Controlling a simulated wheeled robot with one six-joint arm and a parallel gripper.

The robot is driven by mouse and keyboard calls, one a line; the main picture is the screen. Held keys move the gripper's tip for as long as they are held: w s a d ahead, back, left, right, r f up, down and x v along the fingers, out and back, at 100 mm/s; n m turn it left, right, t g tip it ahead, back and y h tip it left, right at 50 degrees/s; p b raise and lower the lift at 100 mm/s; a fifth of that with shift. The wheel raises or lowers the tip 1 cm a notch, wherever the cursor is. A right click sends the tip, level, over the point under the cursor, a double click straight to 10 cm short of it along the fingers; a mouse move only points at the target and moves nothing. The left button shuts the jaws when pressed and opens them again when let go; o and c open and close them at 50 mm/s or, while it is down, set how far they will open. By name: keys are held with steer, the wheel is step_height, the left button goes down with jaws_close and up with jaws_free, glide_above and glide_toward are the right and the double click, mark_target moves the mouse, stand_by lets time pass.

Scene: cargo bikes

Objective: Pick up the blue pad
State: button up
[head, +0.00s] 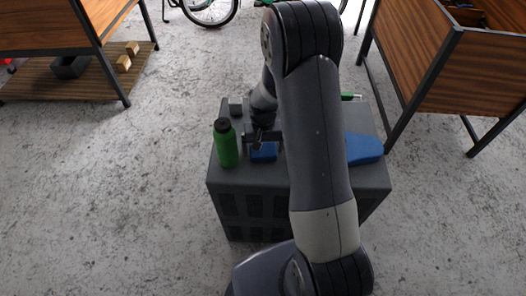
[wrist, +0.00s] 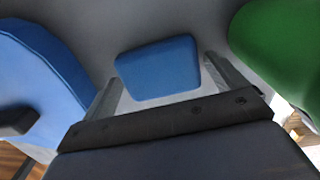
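The small blue pad (head: 264,153) lies on top of the dark grey crate-like box (head: 228,178), just right of the green bottle (head: 227,145). My gripper (head: 262,139) is over it, pointing down, and partly hides it. In the wrist view the pad (wrist: 158,70) shows between the two spread fingers of my gripper (wrist: 166,67), with one finger near each side edge. The gripper is open and holds nothing. I cannot tell whether the fingertips are level with the pad or still above it.
A larger blue object (head: 363,148) lies right of my arm on the box; it shows at left in the wrist view (wrist: 45,60). The green bottle (wrist: 285,50) stands close on the right there. A small grey block (head: 235,106) sits behind. Wooden benches (head: 45,25) flank the box.

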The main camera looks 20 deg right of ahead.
mark_target(263, 149)
steer(key=c, duration=0.7)
step_height(263, 149, up, 10)
steer(key=shift+r+p, duration=0.1)
steer(key=shift+p, duration=0.4)
steer(key=o, duration=0.5)
steer(key=shift+c, duration=0.2)
steer(key=c, duration=0.4)
steer(key=shift+o, duration=0.2)
